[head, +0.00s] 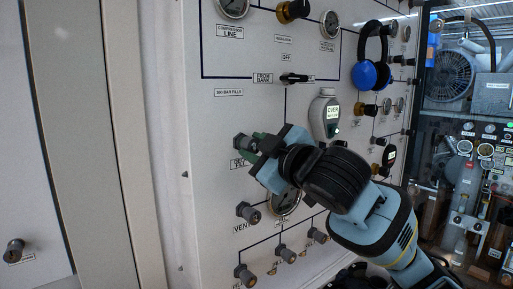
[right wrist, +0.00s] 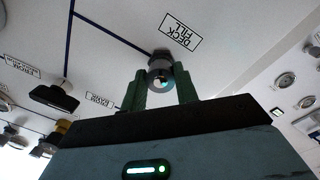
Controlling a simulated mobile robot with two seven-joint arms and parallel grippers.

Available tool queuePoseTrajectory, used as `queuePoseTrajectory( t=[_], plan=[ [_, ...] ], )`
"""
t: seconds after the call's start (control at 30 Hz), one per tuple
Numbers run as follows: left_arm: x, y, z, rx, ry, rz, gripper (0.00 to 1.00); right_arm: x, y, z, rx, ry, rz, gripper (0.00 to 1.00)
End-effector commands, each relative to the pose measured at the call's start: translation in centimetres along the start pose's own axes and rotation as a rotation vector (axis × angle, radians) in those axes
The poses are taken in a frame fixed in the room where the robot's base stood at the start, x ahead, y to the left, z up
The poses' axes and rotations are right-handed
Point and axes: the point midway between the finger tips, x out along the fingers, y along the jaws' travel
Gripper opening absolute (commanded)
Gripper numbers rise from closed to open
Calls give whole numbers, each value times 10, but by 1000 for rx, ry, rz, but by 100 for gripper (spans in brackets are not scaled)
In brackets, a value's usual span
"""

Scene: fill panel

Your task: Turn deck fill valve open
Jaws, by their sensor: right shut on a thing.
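The deck fill valve (head: 243,143) is a grey round knob on the white panel, with its label partly covered in the head view. My right gripper (head: 259,146) reaches it from the right. In the right wrist view the valve knob (right wrist: 160,72) sits between the two green fingers of my right gripper (right wrist: 160,88), which is shut on it. The DECK FILL label (right wrist: 181,29) is readable there beside the knob. How far the valve is turned cannot be told. My left gripper is not in view.
A vent knob (head: 248,213) sits below, with several small knobs along the panel's bottom. A gauge (head: 284,200) is partly hidden behind my right arm. A black selector handle (head: 295,78) is above.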

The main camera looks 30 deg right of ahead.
Motion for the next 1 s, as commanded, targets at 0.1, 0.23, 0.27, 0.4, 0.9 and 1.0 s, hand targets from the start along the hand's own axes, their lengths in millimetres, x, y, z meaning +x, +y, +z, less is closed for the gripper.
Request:
queuePoseTrajectory(
  t=[0.1,0.23,0.27,0.4,0.9,1.0],
  plan=[
    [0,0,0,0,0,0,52,0,2,0,-115,6,5,7],
    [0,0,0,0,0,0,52,0,2,0,-231,12,7,7],
    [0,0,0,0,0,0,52,0,2,-1,-258,14,8,7],
    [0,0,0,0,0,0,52,0,2,0,-367,19,8,7],
    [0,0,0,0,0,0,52,0,2,-1,-582,31,11,7],
    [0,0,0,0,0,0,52,0,2,-1,-592,32,11,7]
  ],
)
